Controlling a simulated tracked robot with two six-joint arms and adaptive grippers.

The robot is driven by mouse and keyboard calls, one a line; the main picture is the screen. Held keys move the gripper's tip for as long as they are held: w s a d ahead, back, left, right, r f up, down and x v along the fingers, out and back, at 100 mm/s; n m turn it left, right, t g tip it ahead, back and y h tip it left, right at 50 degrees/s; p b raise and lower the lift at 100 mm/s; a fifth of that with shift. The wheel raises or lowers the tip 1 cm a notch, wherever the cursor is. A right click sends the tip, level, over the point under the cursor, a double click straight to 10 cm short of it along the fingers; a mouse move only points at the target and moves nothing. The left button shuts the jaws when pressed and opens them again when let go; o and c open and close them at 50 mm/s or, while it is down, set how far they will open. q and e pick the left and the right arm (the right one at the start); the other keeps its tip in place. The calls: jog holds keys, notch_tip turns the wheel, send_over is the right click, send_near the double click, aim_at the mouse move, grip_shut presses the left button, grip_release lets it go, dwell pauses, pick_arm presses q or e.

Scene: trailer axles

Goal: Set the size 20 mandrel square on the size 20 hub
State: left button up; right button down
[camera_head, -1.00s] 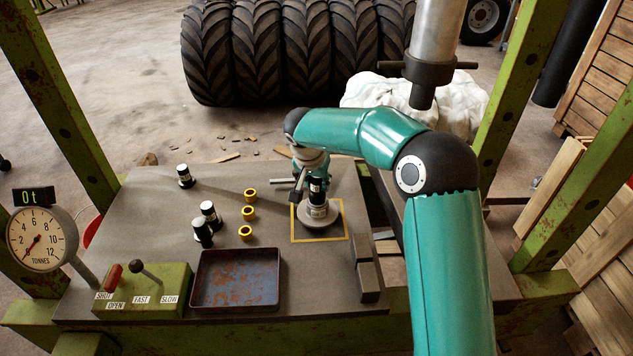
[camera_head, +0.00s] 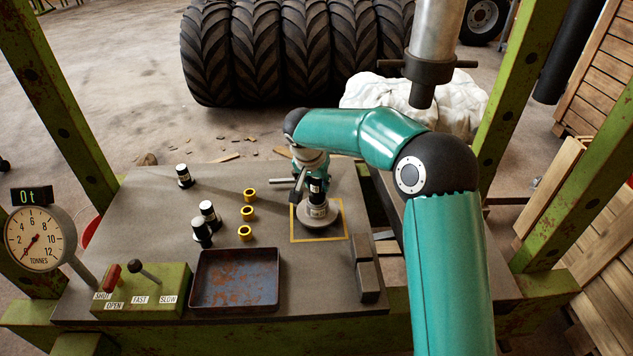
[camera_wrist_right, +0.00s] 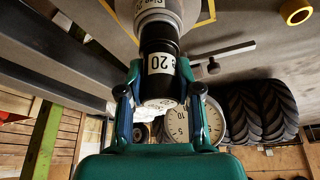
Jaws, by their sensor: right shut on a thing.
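The size 20 mandrel (camera_head: 316,188), black with a white label reading 20, stands over the size 20 hub (camera_head: 318,214) inside the yellow square on the bench. My right gripper (camera_head: 308,186) is shut on the mandrel. In the right wrist view the mandrel (camera_wrist_right: 160,64) is between the two fingers (camera_wrist_right: 160,92), and its black end meets the grey hub (camera_wrist_right: 157,16), labelled Size 20. The two look roughly in line there; I cannot tell whether the mandrel is fully seated. My left gripper is not in view.
Three other black-and-white mandrels stand left, one at the back (camera_head: 185,176) and two nearer. Several brass rings (camera_head: 248,213) lie beside them. A rusty tray (camera_head: 236,279), a lever box (camera_head: 143,291) and a gauge reading 0t (camera_head: 40,240) are in front. The press ram (camera_head: 428,75) hangs at upper right.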

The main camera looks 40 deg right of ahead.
jog(key=shift+f, duration=0.1)
dwell(0.6)
jog(key=c, duration=0.9)
grip_release()
jog(key=shift+o, duration=0.9)
jog(key=shift+f, duration=0.15)
jog(key=v, duration=1.2)
